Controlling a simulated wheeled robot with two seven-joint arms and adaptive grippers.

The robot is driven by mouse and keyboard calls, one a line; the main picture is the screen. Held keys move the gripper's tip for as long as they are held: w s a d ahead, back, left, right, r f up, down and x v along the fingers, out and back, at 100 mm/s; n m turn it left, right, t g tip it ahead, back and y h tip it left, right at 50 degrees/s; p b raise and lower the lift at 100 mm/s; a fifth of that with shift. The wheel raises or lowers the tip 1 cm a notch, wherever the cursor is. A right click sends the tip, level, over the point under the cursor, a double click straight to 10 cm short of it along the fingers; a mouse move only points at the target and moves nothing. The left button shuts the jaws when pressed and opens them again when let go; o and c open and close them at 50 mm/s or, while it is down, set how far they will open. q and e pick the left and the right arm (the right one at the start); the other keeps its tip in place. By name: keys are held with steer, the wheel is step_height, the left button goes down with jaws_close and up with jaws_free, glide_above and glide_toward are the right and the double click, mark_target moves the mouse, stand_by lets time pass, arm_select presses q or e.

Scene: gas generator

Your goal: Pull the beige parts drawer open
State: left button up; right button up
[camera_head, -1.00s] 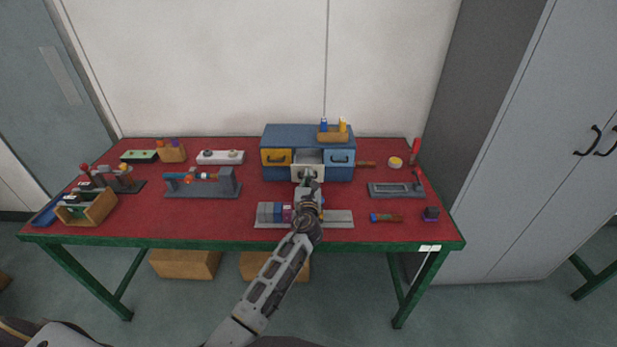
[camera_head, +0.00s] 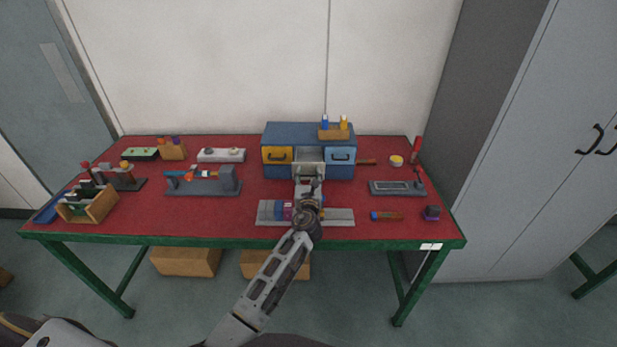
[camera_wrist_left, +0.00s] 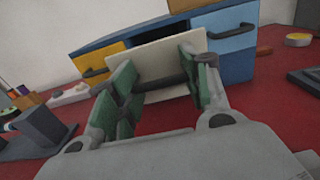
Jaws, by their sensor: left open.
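The blue parts cabinet (camera_head: 308,131) stands at the back of the red table. Its beige drawer (camera_head: 309,169) sticks out from the middle column, and its inside shows from above. In the left wrist view the beige drawer front (camera_wrist_left: 152,62) stands forward of the cabinet, with a dark bar handle (camera_wrist_left: 162,86) across it. My left gripper (camera_head: 308,188) is in front of the drawer. In the left wrist view its green-padded fingers (camera_wrist_left: 160,78) are open, one on each side, with the handle between them. Contact with the handle cannot be told. My right gripper is out of view.
A yellow drawer (camera_head: 276,156) and a blue drawer (camera_head: 340,156) flank the beige one. A small wooden box (camera_head: 334,134) with bottles stands on the cabinet. A grey tray with coloured blocks (camera_head: 268,212) lies below my left gripper. A grey fixture (camera_head: 203,187) stands left.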

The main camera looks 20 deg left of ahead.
arm_select(q)
steer(key=shift+d+r, duration=0.1)
steer(key=shift+o, duration=0.4)
steer(key=shift+v, duration=1.5)
steer(key=shift+o, duration=0.3)
steer(key=shift+s+d+f, duration=0.15)
steer(key=shift+s+f, duration=0.1)
steer(key=v, duration=0.8)
steer(key=shift+s+r, duration=0.2)
